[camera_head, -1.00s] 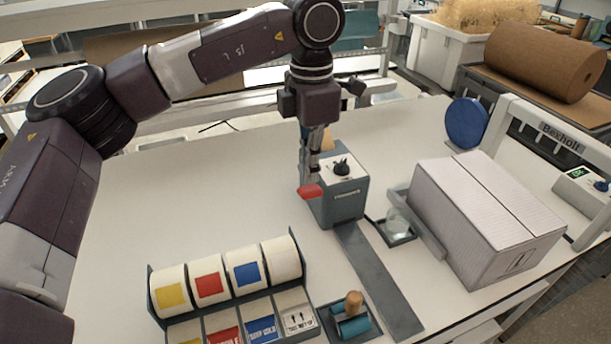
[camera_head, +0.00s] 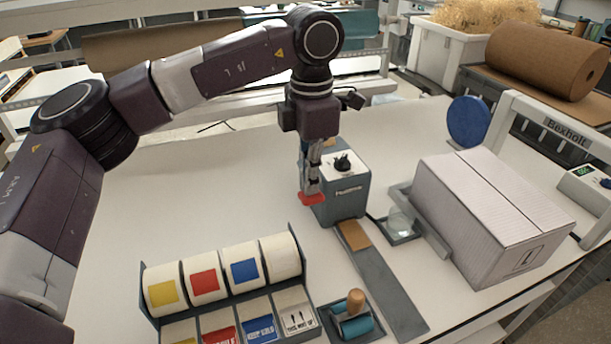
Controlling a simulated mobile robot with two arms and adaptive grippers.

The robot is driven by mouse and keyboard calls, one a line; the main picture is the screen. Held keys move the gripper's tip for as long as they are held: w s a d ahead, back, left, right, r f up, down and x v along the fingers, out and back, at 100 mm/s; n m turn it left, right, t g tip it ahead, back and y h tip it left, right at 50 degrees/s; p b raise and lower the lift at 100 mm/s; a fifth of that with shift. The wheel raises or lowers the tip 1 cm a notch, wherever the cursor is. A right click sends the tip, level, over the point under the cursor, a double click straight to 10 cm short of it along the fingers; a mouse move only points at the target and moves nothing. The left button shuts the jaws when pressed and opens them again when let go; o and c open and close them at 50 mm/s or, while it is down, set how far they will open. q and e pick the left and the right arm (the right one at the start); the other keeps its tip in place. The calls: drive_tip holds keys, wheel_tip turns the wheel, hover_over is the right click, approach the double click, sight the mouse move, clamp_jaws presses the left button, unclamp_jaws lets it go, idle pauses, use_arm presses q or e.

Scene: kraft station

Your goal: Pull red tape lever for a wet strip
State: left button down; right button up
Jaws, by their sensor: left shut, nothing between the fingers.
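The tape dispenser (camera_head: 348,200) is a grey-blue box with a white top and a black knob, standing on the white table. Its red lever (camera_head: 311,198) sticks out at the left front, low down. My left gripper (camera_head: 312,188) is shut and points down, its fingertips at the lever, seemingly touching it from above. A short brown tape strip (camera_head: 354,235) lies on the grey runway plate (camera_head: 385,285) at the dispenser's front. My right gripper is not in view.
A closed white carton (camera_head: 490,215) stands to the right beside a small glass dish (camera_head: 400,222). Label rolls (camera_head: 225,270) in a rack and a teal roller (camera_head: 355,325) stand in front. The table left of the dispenser is clear.

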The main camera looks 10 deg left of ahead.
use_arm(q)
drive_tip(key=shift+f, duration=0.2)
drive_tip(key=shift+f, duration=0.2)
drive_tip(key=shift+f+b, duration=1.65)
drive_tip(key=shift+f, duration=0.45)
